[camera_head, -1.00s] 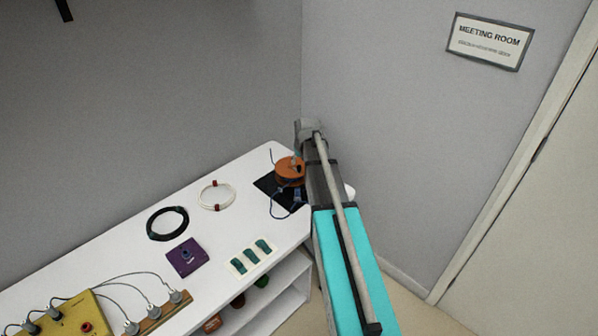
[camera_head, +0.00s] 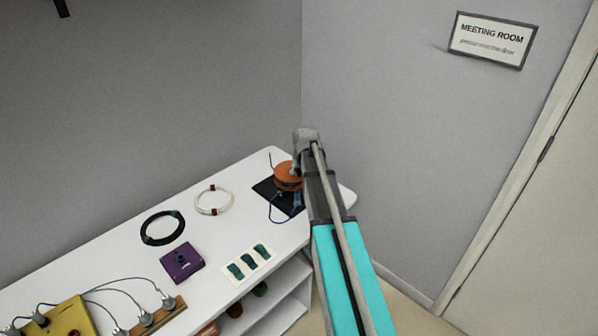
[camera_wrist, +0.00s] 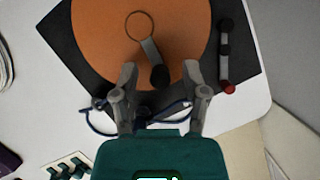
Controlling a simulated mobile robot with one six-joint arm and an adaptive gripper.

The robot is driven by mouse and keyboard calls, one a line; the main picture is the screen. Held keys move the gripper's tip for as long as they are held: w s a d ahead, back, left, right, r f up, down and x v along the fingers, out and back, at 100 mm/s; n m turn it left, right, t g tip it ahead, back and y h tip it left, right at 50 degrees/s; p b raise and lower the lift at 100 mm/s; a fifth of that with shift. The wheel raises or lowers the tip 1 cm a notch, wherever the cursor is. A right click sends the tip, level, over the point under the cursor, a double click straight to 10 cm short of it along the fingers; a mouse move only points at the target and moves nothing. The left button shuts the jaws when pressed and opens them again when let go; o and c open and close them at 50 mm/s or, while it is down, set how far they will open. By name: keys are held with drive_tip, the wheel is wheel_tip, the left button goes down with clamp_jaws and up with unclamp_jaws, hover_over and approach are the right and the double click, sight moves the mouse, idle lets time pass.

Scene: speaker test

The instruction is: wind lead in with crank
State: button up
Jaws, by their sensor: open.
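The orange reel (camera_head: 286,178) stands on a black base (camera_head: 268,190) at the right end of the white bench, partly covered by my arm. In the wrist view the reel (camera_wrist: 100,35) carries a grey crank arm (camera_wrist: 149,48) with a black knob (camera_wrist: 160,77). A blue lead (camera_head: 272,212) lies loose in front of the base; it also shows in the wrist view (camera_wrist: 98,122). My gripper (camera_wrist: 160,73) is open, and the knob appears between its fingertips without visible contact. Its height over the knob is unclear. In the head view my arm hides the fingers.
A black and grey piece with a red end (camera_wrist: 228,60) lies right of the reel. A white coil (camera_head: 200,208), black coil (camera_head: 146,236), purple box (camera_head: 182,263), green-marked card (camera_head: 262,262) and yellow box (camera_head: 62,322) are further left. Walls stand behind and right.

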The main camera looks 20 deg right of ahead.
clamp_jaws()
drive_tip(key=shift+d, duration=0.1)
idle(0.4)
